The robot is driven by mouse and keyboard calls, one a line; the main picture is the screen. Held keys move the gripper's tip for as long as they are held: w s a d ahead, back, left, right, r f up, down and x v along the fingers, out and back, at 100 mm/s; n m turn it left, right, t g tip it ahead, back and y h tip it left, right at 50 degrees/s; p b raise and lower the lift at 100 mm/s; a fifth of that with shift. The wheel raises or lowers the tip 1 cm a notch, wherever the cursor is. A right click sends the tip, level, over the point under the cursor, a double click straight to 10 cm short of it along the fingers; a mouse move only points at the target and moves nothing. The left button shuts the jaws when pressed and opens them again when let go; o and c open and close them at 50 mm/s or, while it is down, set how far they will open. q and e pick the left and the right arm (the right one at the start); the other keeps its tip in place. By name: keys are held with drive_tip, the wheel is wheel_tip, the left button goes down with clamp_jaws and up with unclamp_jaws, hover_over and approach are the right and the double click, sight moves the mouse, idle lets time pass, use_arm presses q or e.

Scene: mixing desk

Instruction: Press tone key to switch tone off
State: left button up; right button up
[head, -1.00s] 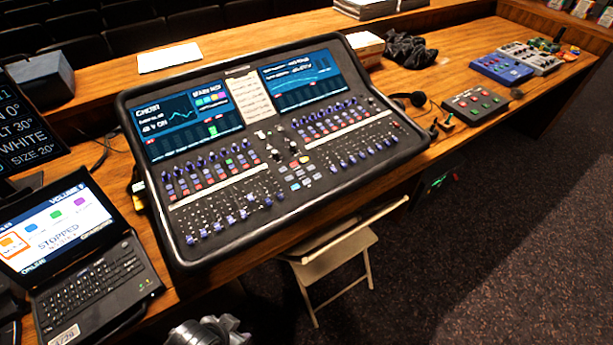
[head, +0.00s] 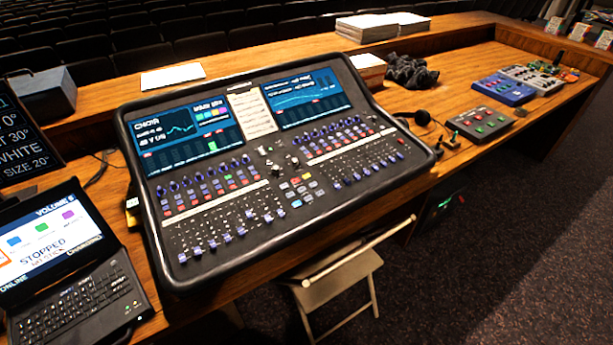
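The mixing console (head: 275,253) lies on the wooden desk, with rows of faders, knobs and small coloured keys. Its left screen (head: 186,132) shows a curve and a row of coloured tiles. Its right screen (head: 305,98) shows another curve. A cluster of small keys (head: 303,186) sits in the middle, beside larger dark knobs. The key labels are too small to read, so I cannot tell which one is the tone key. Neither of my grippers shows in the head view.
An open laptop (head: 85,290) reading STOPPED stands at the lower left, below a dark monitor (head: 25,140). A pedal box (head: 478,124), blue box (head: 503,89) and black cloth (head: 410,72) lie to the right. A folding chair (head: 345,275) stands under the desk's front edge.

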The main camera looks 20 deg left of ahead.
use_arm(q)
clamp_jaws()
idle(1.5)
